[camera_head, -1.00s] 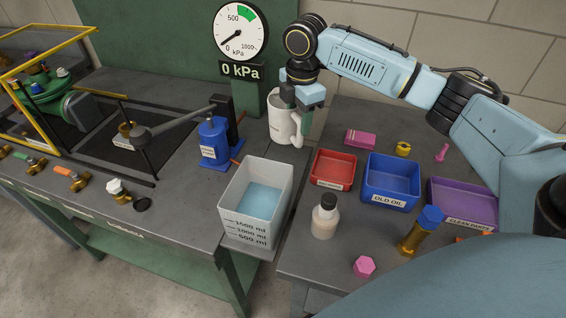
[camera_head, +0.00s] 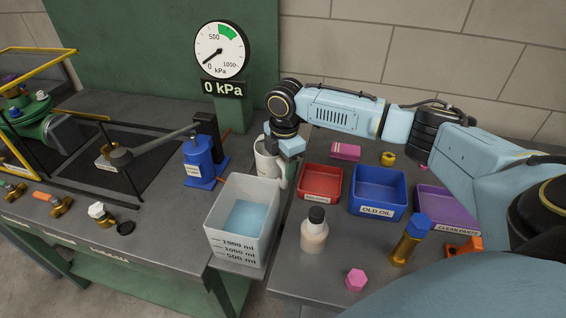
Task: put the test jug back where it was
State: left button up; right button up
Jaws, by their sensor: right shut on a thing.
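The white test jug (camera_head: 264,163) stands upright behind the measuring tank, left of the red bin; its lower part is hidden by the tank. My right gripper (camera_head: 283,150) is shut on the jug, at its handle side. The wrist above it hides part of the jug's rim. I cannot tell whether the jug's base touches the bench. My left gripper is not in view.
The translucent measuring tank (camera_head: 217,222) with blue liquid stands just in front of the jug. A red bin (camera_head: 320,196), blue OLD OIL bin (camera_head: 378,209) and purple bin (camera_head: 450,225) lie to the right. A blue pump bottle (camera_head: 197,158) is at left; a cream bottle (camera_head: 314,232) stands in front.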

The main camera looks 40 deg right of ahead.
jog(key=shift+f, duration=0.1)
jog(key=o, duration=1.3)
jog(key=shift+c, duration=0.2)
notch_tip(320, 180, up, 12)
jog(key=p, duration=0.1)
jog(key=shift+s, duration=0.15)
